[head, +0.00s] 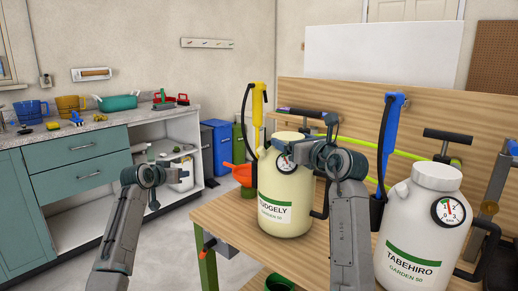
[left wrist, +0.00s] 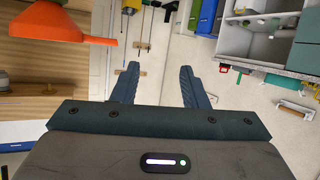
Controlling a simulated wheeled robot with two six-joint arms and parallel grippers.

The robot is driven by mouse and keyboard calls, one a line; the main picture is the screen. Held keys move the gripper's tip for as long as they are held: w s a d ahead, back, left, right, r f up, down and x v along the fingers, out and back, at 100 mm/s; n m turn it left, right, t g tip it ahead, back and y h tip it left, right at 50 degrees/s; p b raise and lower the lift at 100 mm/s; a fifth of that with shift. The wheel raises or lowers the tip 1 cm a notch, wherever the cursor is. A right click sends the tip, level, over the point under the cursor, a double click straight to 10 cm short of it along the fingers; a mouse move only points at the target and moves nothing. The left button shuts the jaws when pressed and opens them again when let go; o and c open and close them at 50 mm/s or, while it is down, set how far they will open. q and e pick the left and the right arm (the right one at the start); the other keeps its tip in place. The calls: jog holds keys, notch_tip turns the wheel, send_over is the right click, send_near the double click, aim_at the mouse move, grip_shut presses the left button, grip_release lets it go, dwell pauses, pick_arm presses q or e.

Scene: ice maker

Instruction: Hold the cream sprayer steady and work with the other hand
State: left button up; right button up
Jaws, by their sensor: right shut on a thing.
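The cream sprayer (head: 270,195) stands upright on the wooden bench. It has a round gauge, a green-edged label and a yellow spray handle (head: 258,100) rising behind its left side. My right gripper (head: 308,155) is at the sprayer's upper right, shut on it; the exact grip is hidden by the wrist. My left gripper (head: 150,172) is left of the bench, well apart from the sprayer. In the left wrist view its fingers (left wrist: 158,72) are spread, with nothing between them.
A white sprayer (head: 415,225) with a blue spray handle (head: 391,125) stands to the right on the bench (head: 235,225). An orange funnel (head: 240,172) is left of the cream sprayer; it also shows in the left wrist view (left wrist: 70,28). A teal cabinet (head: 75,165) is at left.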

pick_arm(q)
jog(key=d+r+m+h, duration=0.2)
jog(key=d+r, duration=0.1)
jog(key=r, duration=0.6)
jog(key=m+g+h, duration=0.8)
jog(key=m+g, duration=0.2)
jog(key=m, duration=0.1)
send_near(257, 150)
jog(key=shift+x, duration=4.85)
jog(key=shift+r, duration=0.1)
jog(key=shift+c, duration=0.2)
grip_shut()
jog(key=shift+a+r, duration=0.3)
jog(key=shift+r, duration=0.25)
jog(key=shift+o, duration=0.6)
grip_release()
